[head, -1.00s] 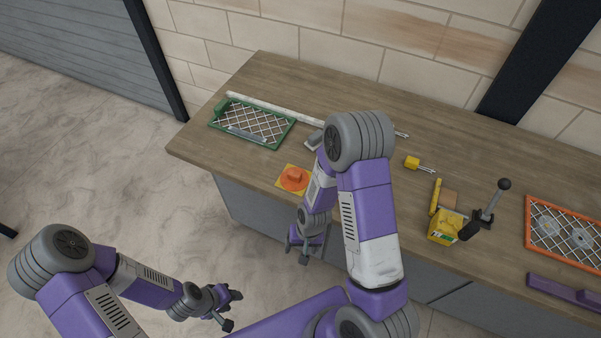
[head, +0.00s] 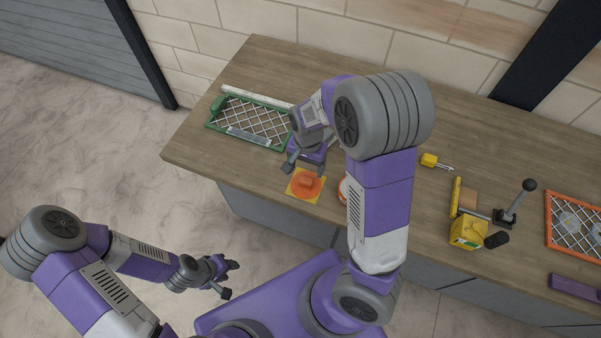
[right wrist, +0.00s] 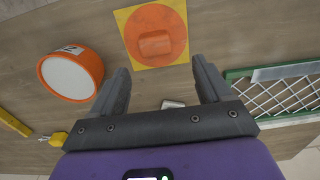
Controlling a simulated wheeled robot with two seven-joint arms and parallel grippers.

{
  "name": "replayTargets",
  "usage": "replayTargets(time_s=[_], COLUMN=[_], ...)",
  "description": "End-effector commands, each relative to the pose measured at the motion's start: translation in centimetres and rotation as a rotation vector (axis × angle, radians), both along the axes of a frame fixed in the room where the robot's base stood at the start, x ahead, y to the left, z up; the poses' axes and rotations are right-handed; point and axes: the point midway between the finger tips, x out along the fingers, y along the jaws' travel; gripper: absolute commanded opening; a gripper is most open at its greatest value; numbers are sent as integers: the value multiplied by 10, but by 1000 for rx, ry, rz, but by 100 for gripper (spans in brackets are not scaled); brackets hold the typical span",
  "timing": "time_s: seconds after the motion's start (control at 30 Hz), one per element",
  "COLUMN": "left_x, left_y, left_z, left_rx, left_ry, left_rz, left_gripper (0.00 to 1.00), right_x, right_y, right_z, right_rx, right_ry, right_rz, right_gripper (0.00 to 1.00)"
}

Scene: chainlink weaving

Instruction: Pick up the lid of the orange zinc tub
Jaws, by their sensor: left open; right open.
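The orange lid (head: 308,184), a disc with a block-like handle, lies on a yellow square (head: 292,191) near the bench's front edge. In the right wrist view the lid (right wrist: 157,22) is ahead of the fingertips, with its handle (right wrist: 155,43) roughly between their lines. The orange tub (right wrist: 97,67) with a whitish round face is left of it there; in the head view it is mostly hidden behind my arm (head: 342,189). My right gripper (head: 303,166) is open and empty, just behind the lid. My left gripper (head: 229,280) is open and empty, off the bench.
A green-framed mesh tray (head: 222,131) lies left of my right gripper. A yellow tool (head: 429,160), a yellow box (head: 466,231), a black-handled lever (head: 515,204) and an orange-framed mesh tray (head: 548,218) are to the right. The front-left bench corner is clear.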

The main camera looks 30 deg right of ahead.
Motion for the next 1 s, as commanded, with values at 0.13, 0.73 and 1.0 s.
replayTargets(time_s=[0.13, 0.73, 1.0], left_x=[0, 0, 0], left_y=[0, 0, 0], left_z=[-8, -23, -23], left_rx=[0, 0, 0], left_ry=[1, 0, 0], left_rz=[1, 0, 0], left_gripper=[43, 43, 43], right_x=[-1, 0, 0], right_y=[-1, -2, -2], right_z=[-20, -64, -63], right_rx=[-1, -1, -1], right_ry=[3, -1, -1], right_rz=[-2, 1, 1], right_gripper=[78, 78, 36])
